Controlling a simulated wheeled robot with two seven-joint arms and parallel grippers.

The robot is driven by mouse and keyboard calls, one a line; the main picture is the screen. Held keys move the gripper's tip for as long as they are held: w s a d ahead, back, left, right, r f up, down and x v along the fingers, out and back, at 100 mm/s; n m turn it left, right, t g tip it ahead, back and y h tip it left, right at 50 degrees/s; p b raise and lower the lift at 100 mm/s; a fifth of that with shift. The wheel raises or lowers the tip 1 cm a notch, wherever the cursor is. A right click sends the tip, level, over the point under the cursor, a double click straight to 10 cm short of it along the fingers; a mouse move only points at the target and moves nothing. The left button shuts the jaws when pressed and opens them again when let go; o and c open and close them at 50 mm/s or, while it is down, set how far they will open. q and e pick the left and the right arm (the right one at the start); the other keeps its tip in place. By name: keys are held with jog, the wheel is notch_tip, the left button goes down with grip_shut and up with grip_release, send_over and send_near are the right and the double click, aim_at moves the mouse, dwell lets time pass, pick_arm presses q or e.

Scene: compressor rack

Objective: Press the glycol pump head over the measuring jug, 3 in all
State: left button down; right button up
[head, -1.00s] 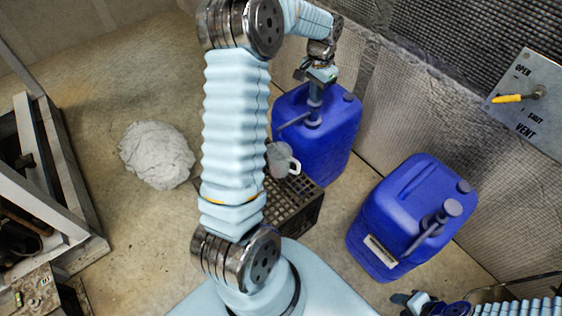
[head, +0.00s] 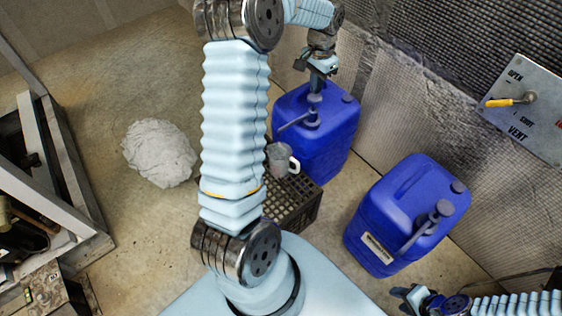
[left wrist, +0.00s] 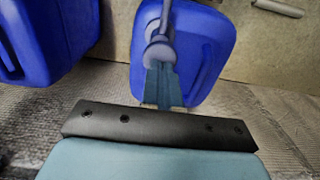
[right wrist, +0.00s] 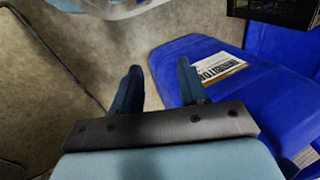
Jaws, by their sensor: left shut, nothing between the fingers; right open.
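A blue canister (head: 335,135) stands at the back with a grey pump head (head: 314,88) on top; its spout points left, above the measuring jug in the picture. No label shows on it. The clear measuring jug (head: 279,160), with a white handle, stands on a black crate (head: 295,205). My left gripper (head: 322,68) is shut and empty, just above that pump head; its fingers point at the pump in the left wrist view (left wrist: 160,68). I cannot tell whether they touch. My right gripper (head: 403,293) is open and empty, low at the right; it also shows in the right wrist view (right wrist: 160,70).
A second blue canister (head: 405,215) with a pump stands nearer right; its label (right wrist: 218,68) appears to read "inhibitor". A vent panel (head: 530,105) with a yellow lever is on the right wall. A crumpled grey-white lump (head: 158,153) lies on the left floor.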

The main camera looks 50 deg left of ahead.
pick_arm(q)
jog(key=shift+r, duration=0.1)
notch_tip(320, 180, up, 3)
jog(key=p, duration=0.2)
jog(key=shift+r+p, duration=0.15)
jog(key=shift+p, duration=0.25)
jog(key=shift+r, duration=0.2)
notch_tip(320, 180, up, 2)
jog(key=shift+r, duration=0.1)
